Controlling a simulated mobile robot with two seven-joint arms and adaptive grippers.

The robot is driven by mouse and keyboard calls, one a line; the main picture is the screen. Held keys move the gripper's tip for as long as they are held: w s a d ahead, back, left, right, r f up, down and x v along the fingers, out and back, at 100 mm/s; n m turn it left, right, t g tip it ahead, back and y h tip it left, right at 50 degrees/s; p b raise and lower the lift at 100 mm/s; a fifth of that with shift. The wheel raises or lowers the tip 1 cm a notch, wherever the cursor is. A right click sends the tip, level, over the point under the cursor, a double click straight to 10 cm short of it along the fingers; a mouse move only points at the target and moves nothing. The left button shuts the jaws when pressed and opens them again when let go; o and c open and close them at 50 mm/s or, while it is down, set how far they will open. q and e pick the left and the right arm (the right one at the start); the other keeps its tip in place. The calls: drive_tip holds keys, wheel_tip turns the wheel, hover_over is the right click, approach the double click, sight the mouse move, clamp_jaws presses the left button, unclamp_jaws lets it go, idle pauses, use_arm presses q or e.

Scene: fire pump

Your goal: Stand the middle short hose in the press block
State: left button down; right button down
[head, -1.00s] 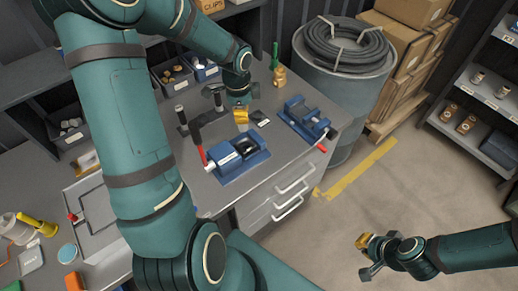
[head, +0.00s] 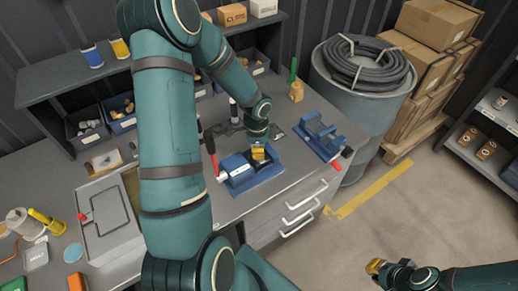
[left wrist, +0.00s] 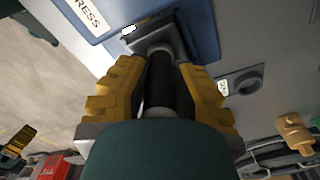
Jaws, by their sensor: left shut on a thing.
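The blue press block (head: 262,178) sits near the bench's front edge; its blue body with the PRESS label also shows at the top of the left wrist view (left wrist: 205,30). My left gripper (head: 258,153) is over it. In the left wrist view, my left gripper's yellow fingers (left wrist: 160,90) are shut on a short black hose (left wrist: 164,85). The hose's far end points at the block's grey seat; I cannot tell whether it is inside. My right gripper (head: 376,267) hangs over the floor at the lower right, away from the bench, partly cut off; its opening is unclear.
A second blue fixture (head: 318,138) stands right of the press block. A red-handled tool (head: 210,145) stands left of it. A brass fitting (left wrist: 295,133) and a small dark holed part (left wrist: 242,82) lie near the block. A drum (head: 355,100) with coiled hose stands beyond the bench.

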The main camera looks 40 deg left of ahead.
use_arm(q)
drive_tip(key=shift+f, duration=0.1)
drive_tip(key=c, duration=1)
unclamp_jaws()
drive_tip(key=shift+o, duration=0.2)
